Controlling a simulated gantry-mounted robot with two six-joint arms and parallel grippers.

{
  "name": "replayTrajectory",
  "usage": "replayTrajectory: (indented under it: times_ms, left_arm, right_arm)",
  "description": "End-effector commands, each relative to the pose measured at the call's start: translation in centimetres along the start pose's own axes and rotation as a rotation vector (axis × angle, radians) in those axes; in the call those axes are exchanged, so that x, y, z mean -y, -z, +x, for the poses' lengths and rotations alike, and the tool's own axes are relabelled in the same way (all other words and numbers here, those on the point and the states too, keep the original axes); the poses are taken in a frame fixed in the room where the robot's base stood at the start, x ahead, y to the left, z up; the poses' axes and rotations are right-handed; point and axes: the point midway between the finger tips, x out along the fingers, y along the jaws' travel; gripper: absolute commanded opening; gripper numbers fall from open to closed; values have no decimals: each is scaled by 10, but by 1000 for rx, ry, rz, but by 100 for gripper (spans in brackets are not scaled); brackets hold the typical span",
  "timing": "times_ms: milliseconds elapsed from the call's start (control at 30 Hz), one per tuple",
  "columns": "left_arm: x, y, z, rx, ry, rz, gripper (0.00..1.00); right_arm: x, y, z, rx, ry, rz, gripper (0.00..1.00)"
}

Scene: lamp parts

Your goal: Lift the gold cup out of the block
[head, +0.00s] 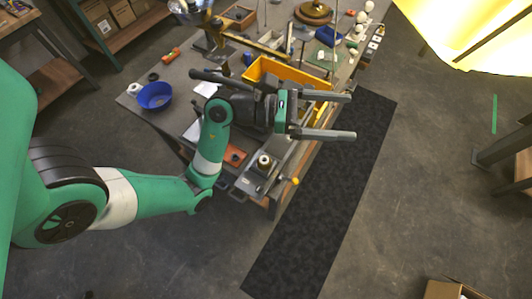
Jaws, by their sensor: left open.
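My left gripper (354,116) is above the bench's right edge, up and to the right of the cup in the head view. Its two fingers are spread wide and point right, with nothing between them. It is apart from the cup. My right gripper does not show.
A yellow bin (262,68) is partly hidden behind my left gripper. A blue bowl (154,96) stands at the bench's left side. A small yellow ball (295,181) is at the near edge. A dark mat (340,190) lies on the clear floor to the right.

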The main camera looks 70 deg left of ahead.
Motion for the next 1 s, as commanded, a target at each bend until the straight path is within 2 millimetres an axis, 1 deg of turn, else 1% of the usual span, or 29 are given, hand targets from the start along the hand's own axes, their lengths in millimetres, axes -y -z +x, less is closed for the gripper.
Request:
replayTrajectory:
  times_ms: [33,67,100,167,200,300,333,400,500,633,900,1000]
  left_arm:
    - [-22,37,-18,-209,-85,17,100]
    - [-34,67,-33,-342,-130,21,100]
    - [-44,103,-58,-509,-177,12,100]
    - [-52,147,-100,-731,-231,-23,100]
    - [-52,168,-127,-854,-256,-56,100]
    - [-44,201,-179,-1073,-290,-133,100]
    - [-41,207,-189,-1114,-295,-152,100]
    - [-36,215,-204,-1173,-302,-180,100]
    - [-35,219,-208,-1192,-304,-187,100]
    - [-36,228,-205,-1189,-303,-185,100]
    - [-42,273,-189,-1186,-301,-182,100]
    - [-44,280,-185,-1185,-302,-183,100]
  right_arm:
    - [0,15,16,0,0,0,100]
    - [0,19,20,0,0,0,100]
    - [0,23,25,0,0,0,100]
    - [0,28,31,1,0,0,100]
    - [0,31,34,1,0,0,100]
    - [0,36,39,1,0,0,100]
    - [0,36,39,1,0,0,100]
    - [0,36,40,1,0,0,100]
    - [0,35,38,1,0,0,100]
    - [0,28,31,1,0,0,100]
    - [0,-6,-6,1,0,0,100]
    - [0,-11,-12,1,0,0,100]
